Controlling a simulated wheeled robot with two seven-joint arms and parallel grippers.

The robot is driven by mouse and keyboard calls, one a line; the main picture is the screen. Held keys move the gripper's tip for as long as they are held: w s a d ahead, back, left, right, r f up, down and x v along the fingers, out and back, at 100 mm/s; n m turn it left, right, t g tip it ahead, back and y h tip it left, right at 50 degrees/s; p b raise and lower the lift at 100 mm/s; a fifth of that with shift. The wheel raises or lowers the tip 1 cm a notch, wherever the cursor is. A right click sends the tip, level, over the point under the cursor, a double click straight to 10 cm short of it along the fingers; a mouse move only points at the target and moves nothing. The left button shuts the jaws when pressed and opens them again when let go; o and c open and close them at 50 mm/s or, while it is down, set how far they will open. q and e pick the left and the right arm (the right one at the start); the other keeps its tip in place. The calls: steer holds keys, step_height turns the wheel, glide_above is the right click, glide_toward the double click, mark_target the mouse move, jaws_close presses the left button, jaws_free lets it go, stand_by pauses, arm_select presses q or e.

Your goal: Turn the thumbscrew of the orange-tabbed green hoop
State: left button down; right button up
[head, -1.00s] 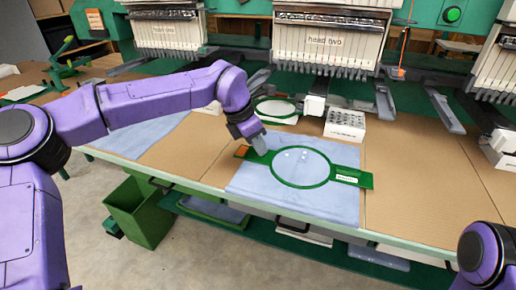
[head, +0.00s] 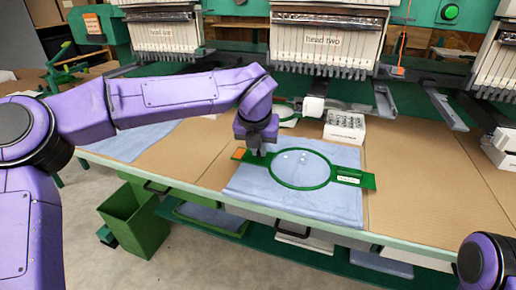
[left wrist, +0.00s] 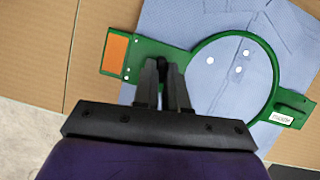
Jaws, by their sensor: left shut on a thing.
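The green hoop (head: 329,173) lies flat on a folded blue cloth (head: 340,205) on the work table. Its orange tab (head: 238,154) points left and a white label is on its right arm. My left gripper (head: 257,152) comes down from above onto the hoop's left side, between the orange tab and the ring. In the left wrist view the fingers (left wrist: 164,92) are close together at the left edge of the hoop's ring (left wrist: 236,36), shut on the thumbscrew there. The thumbscrew itself is mostly hidden by the fingers. My right gripper is out of view.
Embroidery heads (head: 320,45) with needle rows hang behind the table. A white box of small items (head: 344,128) stands behind the hoop. Another green hoop is partly hidden behind my left arm. A green bin (head: 140,218) stands below the table. Table to the right (head: 430,180) is clear.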

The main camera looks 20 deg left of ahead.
arm_select(q)
steer(key=n, duration=0.2)
steer(key=n+y, duration=0.2)
steer(key=n, duration=0.1)
steer(key=shift+w+d+n+g, duration=0.1)
steer(key=shift+d+n+g, duration=0.2)
steer(key=shift+g, duration=0.1)
steer(key=shift+w+n+g+y, duration=0.1)
steer(key=shift+n+g+y, duration=0.2)
steer(key=shift+n, duration=0.8)
steer(key=shift+n+g+y, duration=0.3)
steer(key=shift+n, duration=0.8)
steer(key=c, duration=1.2)
jaws_free()
steer(key=shift+o, duration=0.2)
steer(key=p+v, duration=0.1)
steer(key=v, duration=0.9)
steer(key=shift+r, duration=0.25)
